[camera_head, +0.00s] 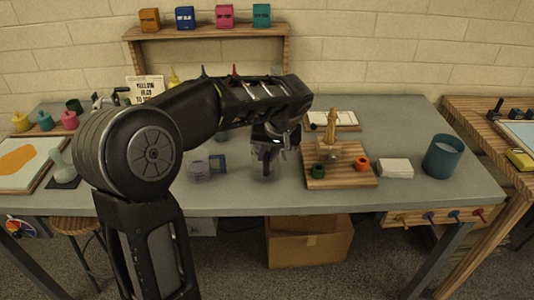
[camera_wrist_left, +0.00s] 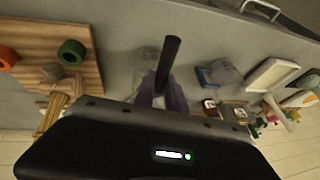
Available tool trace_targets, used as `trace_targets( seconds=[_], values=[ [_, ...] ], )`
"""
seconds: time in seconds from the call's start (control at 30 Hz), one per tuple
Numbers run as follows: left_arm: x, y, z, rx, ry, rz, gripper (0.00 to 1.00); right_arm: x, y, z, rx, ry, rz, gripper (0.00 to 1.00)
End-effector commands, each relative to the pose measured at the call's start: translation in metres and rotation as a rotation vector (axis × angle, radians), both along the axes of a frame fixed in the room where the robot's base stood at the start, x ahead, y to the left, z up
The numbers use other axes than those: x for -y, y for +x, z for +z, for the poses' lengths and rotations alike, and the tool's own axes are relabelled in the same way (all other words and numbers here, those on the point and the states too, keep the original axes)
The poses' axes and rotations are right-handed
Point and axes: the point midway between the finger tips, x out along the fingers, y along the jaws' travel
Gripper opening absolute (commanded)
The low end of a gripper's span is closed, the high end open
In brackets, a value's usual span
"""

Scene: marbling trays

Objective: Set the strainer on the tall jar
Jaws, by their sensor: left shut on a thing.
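My left gripper (camera_head: 267,158) is above the middle of the grey table, pointing down. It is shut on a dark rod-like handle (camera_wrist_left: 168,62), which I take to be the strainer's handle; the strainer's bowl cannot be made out. A clear glass vessel (camera_head: 264,173), likely the tall jar, stands faintly visible just below the gripper. It also shows in the left wrist view (camera_wrist_left: 147,58), partly behind the handle. Whether the strainer touches the jar cannot be told. My right gripper is not in view.
A wooden board (camera_head: 340,180) with green (camera_head: 318,171) and orange (camera_head: 361,163) rings stands right of the gripper. A clear and blue container (camera_head: 205,168) lies to the left. A white stack (camera_head: 395,168) and a teal pot (camera_head: 443,157) stand farther right.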

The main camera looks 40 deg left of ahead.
Motion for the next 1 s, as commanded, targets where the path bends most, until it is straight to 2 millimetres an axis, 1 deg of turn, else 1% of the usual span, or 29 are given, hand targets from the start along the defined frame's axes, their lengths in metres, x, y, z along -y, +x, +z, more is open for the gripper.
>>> trace_targets(
  seconds=[0.03, 0.07, 0.37, 0.63, 0.73, 0.87, 1.0],
  values=[
    [0.000, 0.000, 0.000, 0.000, 0.000, 0.000, 0.00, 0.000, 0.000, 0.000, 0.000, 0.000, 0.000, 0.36],
    [0.000, 0.000, 0.000, 0.000, 0.000, 0.000, 0.16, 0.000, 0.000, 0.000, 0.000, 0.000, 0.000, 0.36],
    [0.000, 0.000, 0.000, 0.000, 0.000, 0.000, 0.41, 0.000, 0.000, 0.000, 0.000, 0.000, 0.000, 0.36],
    [0.000, 0.000, 0.001, 0.000, 0.000, 0.000, 0.41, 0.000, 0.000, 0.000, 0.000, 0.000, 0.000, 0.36],
    [0.002, -0.001, 0.005, 0.001, 0.000, -0.001, 0.41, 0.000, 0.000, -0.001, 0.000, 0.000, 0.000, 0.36],
    [0.008, -0.003, 0.018, 0.003, 0.000, -0.001, 0.41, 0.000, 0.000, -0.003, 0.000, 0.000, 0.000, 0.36],
    [0.016, -0.008, 0.040, 0.004, -0.001, -0.001, 0.41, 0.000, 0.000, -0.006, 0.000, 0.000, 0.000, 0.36]
  ],
)
